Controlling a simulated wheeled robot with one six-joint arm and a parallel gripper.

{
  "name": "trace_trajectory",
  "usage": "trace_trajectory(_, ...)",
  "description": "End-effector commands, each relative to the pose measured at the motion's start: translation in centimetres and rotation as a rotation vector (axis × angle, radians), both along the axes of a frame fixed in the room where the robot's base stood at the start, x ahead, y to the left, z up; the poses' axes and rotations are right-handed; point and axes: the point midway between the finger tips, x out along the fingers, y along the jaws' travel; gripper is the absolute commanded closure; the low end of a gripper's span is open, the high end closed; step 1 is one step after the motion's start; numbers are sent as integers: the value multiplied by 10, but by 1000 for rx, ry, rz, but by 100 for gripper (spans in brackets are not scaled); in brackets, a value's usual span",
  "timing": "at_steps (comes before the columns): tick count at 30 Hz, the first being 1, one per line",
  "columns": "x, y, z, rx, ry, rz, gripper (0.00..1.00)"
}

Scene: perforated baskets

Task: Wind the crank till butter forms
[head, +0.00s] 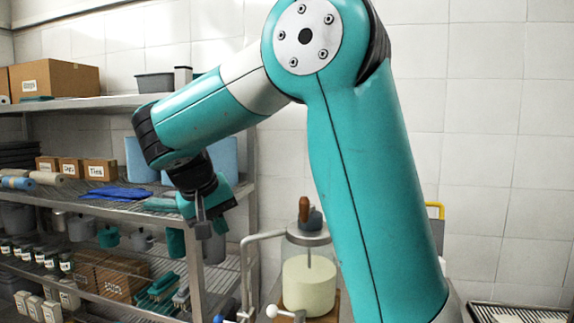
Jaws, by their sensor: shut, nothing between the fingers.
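My teal arm crosses the view and hides what lies right of the churn.
A metal shelf rack (150,203) fills the left, with cardboard boxes (54,79), blue cloths (118,194) and several containers. A bent metal rod (262,236) stands beside the churn's left side. A slatted metal surface (515,312) shows at the lower right.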

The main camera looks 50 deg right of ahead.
Motion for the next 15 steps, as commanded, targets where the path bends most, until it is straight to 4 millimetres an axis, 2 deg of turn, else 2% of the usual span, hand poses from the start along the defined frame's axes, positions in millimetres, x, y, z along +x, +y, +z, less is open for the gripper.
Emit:
trace_trajectory(1, 5, -17, 35, -45, -9, -121, 100)
trace_trajectory(3, 3, -35, 59, -100, -25, -279, 100)
trace_trajectory(6, -1, -50, 82, -153, -43, -452, 100)
trace_trajectory(11, -8, -58, 96, -193, -58, -601, 100)
trace_trajectory(15, -12, -64, 88, -201, -61, -630, 100)
